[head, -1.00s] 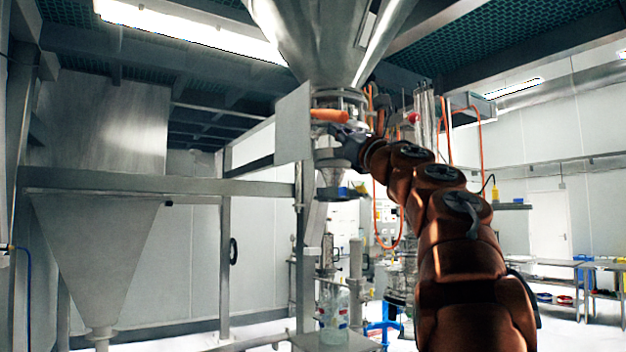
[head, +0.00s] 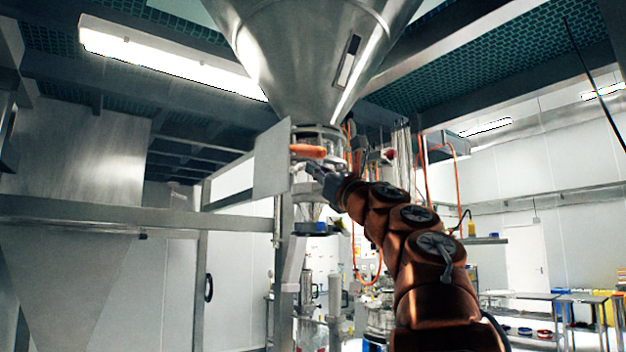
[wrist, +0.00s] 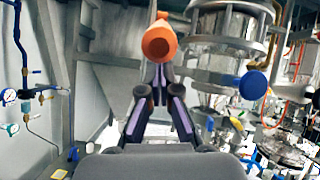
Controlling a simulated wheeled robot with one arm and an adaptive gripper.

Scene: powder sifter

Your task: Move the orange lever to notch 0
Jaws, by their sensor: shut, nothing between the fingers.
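The orange lever (head: 308,151) sticks out sideways below the big steel hopper, beside a flat grey plate. In the wrist view the lever (wrist: 159,42) points its round end toward the camera, just beyond my fingertips. My gripper (wrist: 160,75) is shut with nothing between its fingers. In the head view my gripper (head: 318,172) is just below the lever, close to it. I cannot tell whether it touches the lever. The notch marks are not readable in either view.
The steel hopper (head: 310,60) hangs above the lever. The grey plate (head: 271,160) stands left of it. A clear sight-glass cylinder (wrist: 228,45) with a blue knob (wrist: 253,85) is right of the lever. Hoses and gauges (wrist: 12,129) are at the left.

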